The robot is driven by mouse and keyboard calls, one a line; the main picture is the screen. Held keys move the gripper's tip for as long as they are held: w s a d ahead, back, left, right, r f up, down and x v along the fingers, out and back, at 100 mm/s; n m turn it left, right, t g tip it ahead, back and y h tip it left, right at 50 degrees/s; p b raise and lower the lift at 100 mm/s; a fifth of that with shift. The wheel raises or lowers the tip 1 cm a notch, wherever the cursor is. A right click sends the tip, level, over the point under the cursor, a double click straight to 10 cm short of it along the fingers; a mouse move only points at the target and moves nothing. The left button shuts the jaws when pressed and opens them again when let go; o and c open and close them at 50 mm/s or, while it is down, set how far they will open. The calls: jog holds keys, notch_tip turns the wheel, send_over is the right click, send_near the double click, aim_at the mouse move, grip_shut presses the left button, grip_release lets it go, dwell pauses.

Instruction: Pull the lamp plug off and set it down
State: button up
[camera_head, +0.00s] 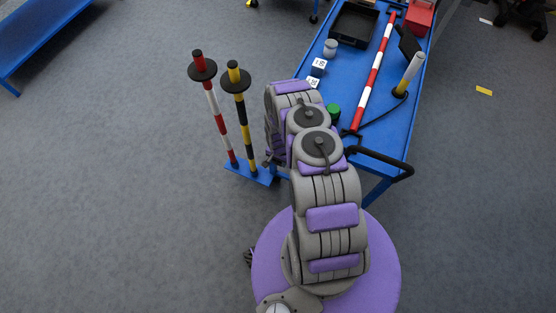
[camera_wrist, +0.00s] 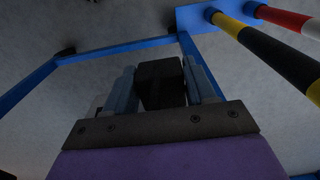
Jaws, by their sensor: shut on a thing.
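In the wrist view my gripper (camera_wrist: 161,72) is shut on a dark, blocky piece (camera_wrist: 160,92) between its two grey-blue fingers. It looks like the lamp plug, but its shape is partly hidden. In the head view my arm hides the gripper and this piece. A lamp-like stand with a yellow and white post (camera_head: 410,72) and a black head (camera_head: 408,42) stands on the blue cart's right side. A dark cable (camera_head: 382,114) runs from its base toward the near end of the cart. Whether the cable reaches the held piece cannot be seen.
The blue cart (camera_head: 345,86) carries a black tray (camera_head: 354,23), a red-white bar (camera_head: 374,72), a green cylinder (camera_head: 333,113) and small numbered blocks (camera_head: 318,68). A red-white pole (camera_head: 216,113) and a yellow-black pole (camera_head: 242,120) stand left of my arm.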

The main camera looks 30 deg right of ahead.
jog(key=shift+s+a, duration=0.85)
jog(key=shift+a, duration=0.2)
